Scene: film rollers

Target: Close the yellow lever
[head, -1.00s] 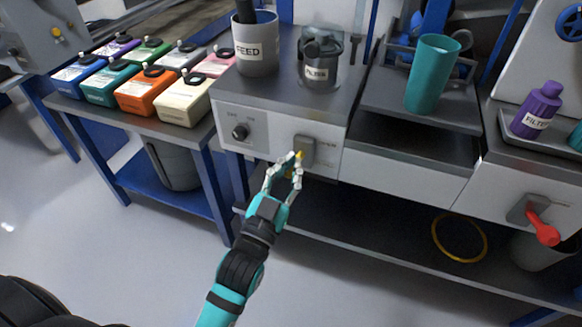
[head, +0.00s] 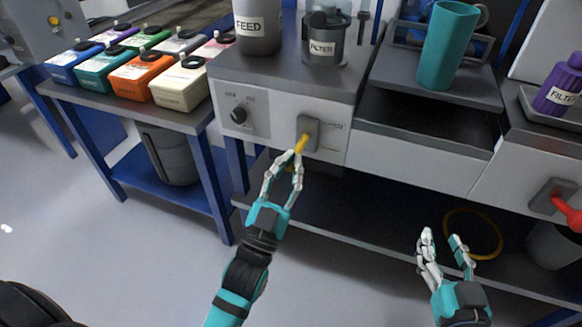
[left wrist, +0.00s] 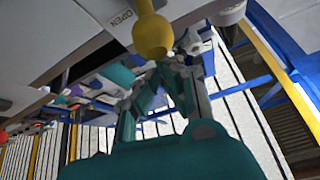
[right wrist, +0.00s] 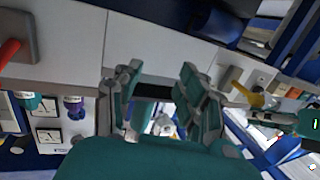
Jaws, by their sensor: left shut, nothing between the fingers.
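The yellow lever (head: 301,144) sticks out down and to the left from a grey mount (head: 310,134) on the white front panel. Its round yellow knob (left wrist: 153,35) is large in the left wrist view, near an "OPEN" label (left wrist: 121,19). My left gripper (head: 294,154) is shut and empty, with its fingertips at the lever's lower end. I cannot tell whether they touch it. The lever also shows in the right wrist view (right wrist: 250,96). My right gripper (head: 442,236) is open and empty, lower right, in front of the lower shelf.
A black knob (head: 239,115) sits left of the lever on the same panel. A red lever (head: 567,212) is on the far-right panel. A yellow ring (head: 474,235) lies on the lower shelf.

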